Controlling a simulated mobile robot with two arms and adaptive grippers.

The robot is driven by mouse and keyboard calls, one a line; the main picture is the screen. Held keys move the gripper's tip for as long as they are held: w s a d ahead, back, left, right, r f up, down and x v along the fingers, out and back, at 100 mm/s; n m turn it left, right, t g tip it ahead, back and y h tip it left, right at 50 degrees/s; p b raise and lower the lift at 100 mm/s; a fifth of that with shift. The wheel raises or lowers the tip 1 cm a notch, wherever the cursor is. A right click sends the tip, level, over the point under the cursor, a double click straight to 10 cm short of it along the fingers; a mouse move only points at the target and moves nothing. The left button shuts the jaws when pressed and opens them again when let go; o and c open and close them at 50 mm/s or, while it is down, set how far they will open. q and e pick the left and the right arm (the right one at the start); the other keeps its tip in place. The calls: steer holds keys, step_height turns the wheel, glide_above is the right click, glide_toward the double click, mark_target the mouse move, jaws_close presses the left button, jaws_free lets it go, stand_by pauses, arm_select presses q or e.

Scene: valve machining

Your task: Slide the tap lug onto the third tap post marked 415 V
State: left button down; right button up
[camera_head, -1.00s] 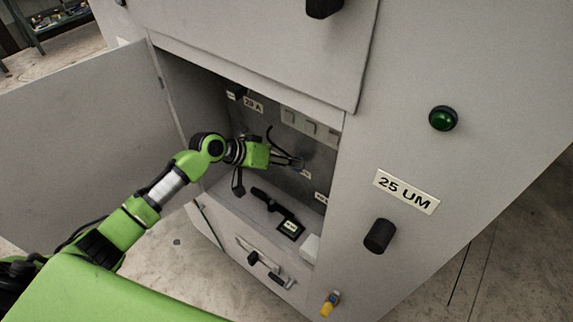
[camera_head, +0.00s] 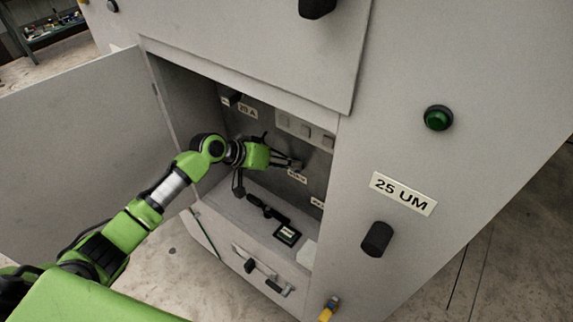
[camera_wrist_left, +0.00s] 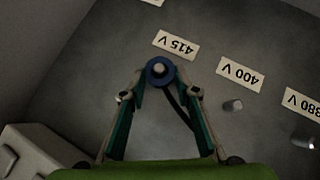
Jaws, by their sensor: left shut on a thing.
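The tap lug (camera_wrist_left: 160,72) is a blue ring in the left wrist view, with a dark lead running back from it. My left gripper (camera_head: 297,164) is inside the open cabinet at its back panel; in the wrist view its fingertips (camera_wrist_left: 161,82) are shut on the lug. The lug lines up with the post beside the 415 V label (camera_wrist_left: 176,45). A light grey round end shows in the ring's middle; how far the ring sits over the post cannot be told. My right gripper is not in view.
Bare posts stand beside the 400 V label (camera_wrist_left: 240,74) and the 380 V label (camera_wrist_left: 304,104). A pale block (camera_wrist_left: 32,155) sits at the wrist view's lower left. The cabinet door (camera_head: 85,145) stands open at left. A small black meter (camera_head: 287,234) lies on the cabinet floor.

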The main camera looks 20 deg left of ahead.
arm_select(q)
steer(key=c, duration=1.5)
jaws_free()
steer(key=shift+w, duration=0.1)
steer(key=shift+d, duration=0.1)
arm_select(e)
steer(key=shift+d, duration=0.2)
arm_select(q)
steer(key=v, duration=1.2)
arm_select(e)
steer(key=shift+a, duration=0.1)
